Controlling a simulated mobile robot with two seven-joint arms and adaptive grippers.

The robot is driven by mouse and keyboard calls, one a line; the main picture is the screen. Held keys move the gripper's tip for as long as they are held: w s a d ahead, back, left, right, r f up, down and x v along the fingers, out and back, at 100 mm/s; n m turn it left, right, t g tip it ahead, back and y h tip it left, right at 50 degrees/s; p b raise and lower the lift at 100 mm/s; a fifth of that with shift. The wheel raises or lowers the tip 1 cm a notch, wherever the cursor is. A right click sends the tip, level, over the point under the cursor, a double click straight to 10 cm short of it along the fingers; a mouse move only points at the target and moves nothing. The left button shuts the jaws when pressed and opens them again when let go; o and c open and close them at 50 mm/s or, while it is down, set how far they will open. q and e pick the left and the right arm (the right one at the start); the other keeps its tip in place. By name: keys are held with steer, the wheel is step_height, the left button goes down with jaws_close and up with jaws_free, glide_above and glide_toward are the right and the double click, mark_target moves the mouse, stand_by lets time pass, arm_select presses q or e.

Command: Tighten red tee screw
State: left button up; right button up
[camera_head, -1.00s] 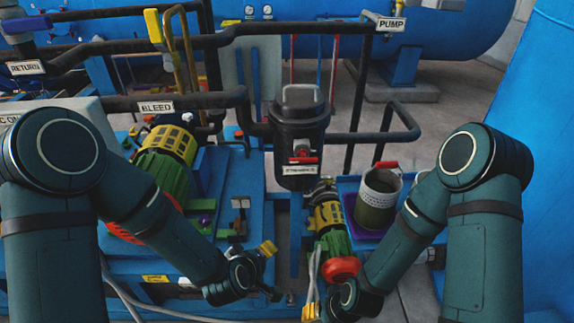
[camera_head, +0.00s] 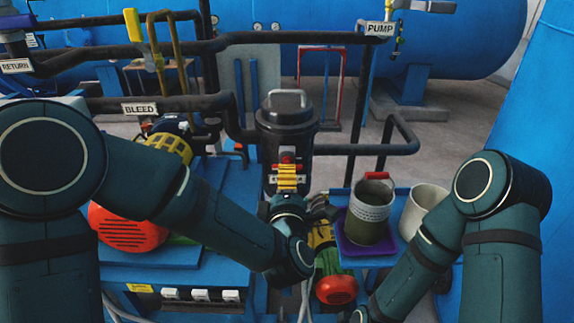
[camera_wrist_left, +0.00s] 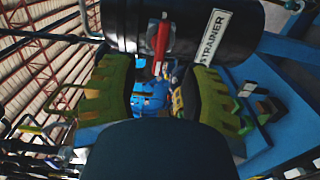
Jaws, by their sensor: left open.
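The red tee screw (camera_head: 287,159) sits on the front of the black strainer vessel (camera_head: 287,125). In the left wrist view its red bar (camera_wrist_left: 161,40) stands nearly upright in the picture, beside the white STRAINER label (camera_wrist_left: 214,37). My left gripper (camera_head: 287,178) is in front of the vessel, just below the screw in the head view, and hides part of it. In the left wrist view the left gripper (camera_wrist_left: 160,80) is open, one finger on each side of the bar's line, with a gap to both. Contact is not visible. My right gripper is outside the views.
A grey-rimmed pot (camera_head: 368,215) with a red handle stands on a purple tray (camera_head: 350,246), beside a white bucket (camera_head: 421,207). A red-ended motor (camera_head: 337,289) lies below the strainer. Dark pipes (camera_head: 380,149) run beside the vessel.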

arm_select(q)
steer(key=w, duration=0.7)
steer(key=shift+c, duration=0.3)
steer(key=shift+s, duration=0.1)
jaws_close()
